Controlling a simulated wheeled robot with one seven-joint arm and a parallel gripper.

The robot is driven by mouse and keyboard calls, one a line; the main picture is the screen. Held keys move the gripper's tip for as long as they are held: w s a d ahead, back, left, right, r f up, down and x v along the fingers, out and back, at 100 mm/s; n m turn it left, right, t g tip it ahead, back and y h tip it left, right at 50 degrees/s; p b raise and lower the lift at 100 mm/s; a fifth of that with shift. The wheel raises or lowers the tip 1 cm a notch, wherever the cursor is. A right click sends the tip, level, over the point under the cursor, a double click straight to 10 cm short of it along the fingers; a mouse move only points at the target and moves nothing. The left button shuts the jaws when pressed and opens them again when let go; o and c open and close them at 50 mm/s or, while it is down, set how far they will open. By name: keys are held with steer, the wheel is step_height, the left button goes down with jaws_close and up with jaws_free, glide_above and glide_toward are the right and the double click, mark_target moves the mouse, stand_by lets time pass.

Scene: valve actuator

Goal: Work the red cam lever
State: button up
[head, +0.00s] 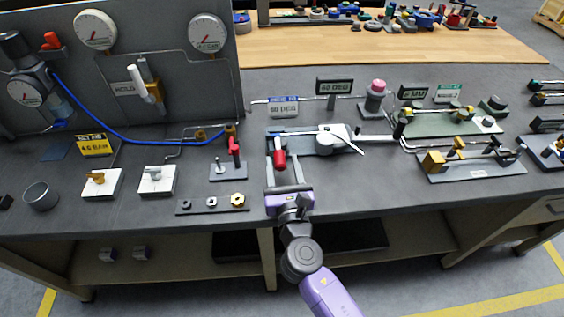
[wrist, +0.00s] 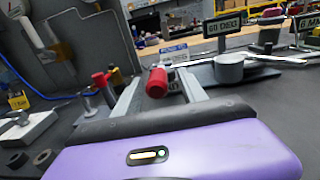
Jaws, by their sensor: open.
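A red cylindrical grip (head: 280,160) shows between the open fingers of my gripper (head: 278,146), at the left end of the valve actuator plate (head: 275,130). In the wrist view the red grip (wrist: 157,83) shows between the two grey fingertips (wrist: 161,78), with dark gaps on both sides. I cannot tell whether either finger touches it. A pale lever with a round hub (head: 333,136) lies on the plate to its right. A smaller upright red handle (head: 234,148) stands on a small plate to the left, outside my fingers; it also shows in the wrist view (wrist: 101,79).
A strip with several nuts (head: 212,204) lies to the left of my gripper. A brass clamp fixture (head: 475,164) stands at right. A gauge panel rises at back left.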

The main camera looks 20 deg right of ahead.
steer(key=v, duration=0.6)
steer(key=shift+s+a+b, duration=0.1)
steer(key=shift+s+b, duration=0.25)
steer(key=shift+b, duration=0.05)
